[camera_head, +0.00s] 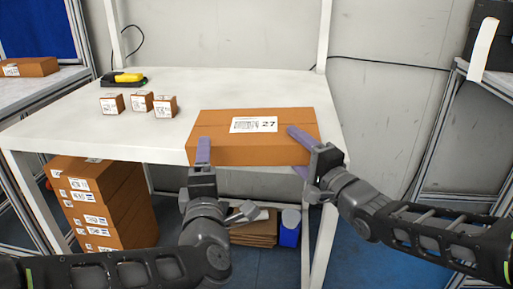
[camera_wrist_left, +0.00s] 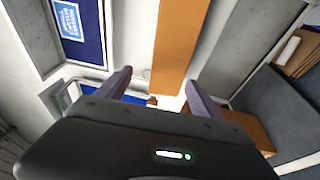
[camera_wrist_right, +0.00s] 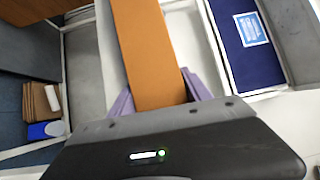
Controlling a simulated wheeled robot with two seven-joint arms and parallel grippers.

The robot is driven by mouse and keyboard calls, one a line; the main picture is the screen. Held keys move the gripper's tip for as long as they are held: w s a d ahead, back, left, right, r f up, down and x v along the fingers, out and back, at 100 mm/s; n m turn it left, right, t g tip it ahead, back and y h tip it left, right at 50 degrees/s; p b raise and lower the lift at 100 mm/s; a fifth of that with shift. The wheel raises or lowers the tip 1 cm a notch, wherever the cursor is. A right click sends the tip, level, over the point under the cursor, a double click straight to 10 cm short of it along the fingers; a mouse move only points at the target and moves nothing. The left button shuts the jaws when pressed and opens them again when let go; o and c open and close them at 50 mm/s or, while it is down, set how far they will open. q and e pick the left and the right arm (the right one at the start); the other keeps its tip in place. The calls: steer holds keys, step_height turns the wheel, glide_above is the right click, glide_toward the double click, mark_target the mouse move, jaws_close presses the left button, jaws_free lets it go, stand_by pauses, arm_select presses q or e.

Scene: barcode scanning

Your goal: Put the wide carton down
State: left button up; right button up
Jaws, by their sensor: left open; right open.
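The wide carton (camera_head: 222,124) is a brown box with a white label reading 27. It lies at the front right of the white table (camera_head: 62,128), its front side at the table's front edge. My left gripper (camera_head: 203,152) is open at the carton's front left. In the left wrist view the carton (camera_wrist_left: 180,45) shows between its spread fingers. My right gripper (camera_head: 300,150) is open at the carton's front right corner, one finger over the top. In the right wrist view the carton (camera_wrist_right: 150,55) lies between its fingers. I cannot tell whether any finger touches it.
Several small labelled boxes (camera_head: 140,103) stand on the table at the left. A yellow and black scanner (camera_head: 124,79) lies behind them.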

mark_target(299, 163)
arm_select(q)
steer(key=shift+f, duration=0.15)
arm_select(e)
steer(key=f, duration=0.3)
steer(key=shift+d+f+g, duration=0.2)
steer(key=shift+f+g, duration=0.1)
steer(key=shift+s+d, duration=0.15)
steer(key=shift+s, duration=0.1)
steer(key=shift+s+d+r, duration=0.1)
steer(key=shift+s+d, duration=0.1)
steer(key=shift+s, duration=0.1)
steer(key=s+d, duration=0.1)
steer(key=s+d+r, duration=0.1)
steer(key=s, duration=0.1)
steer(key=s+d+r, duration=0.1)
steer(key=shift+s+r, duration=0.1)
steer(key=shift+s, duration=0.15)
steer(key=shift+s+d+r, duration=0.2)
steer(key=shift+s+d, duration=0.05)
steer(key=shift+s, duration=0.25)
arm_select(q)
steer(key=shift+w, duration=0.25)
arm_select(e)
steer(key=shift+r, duration=0.1)
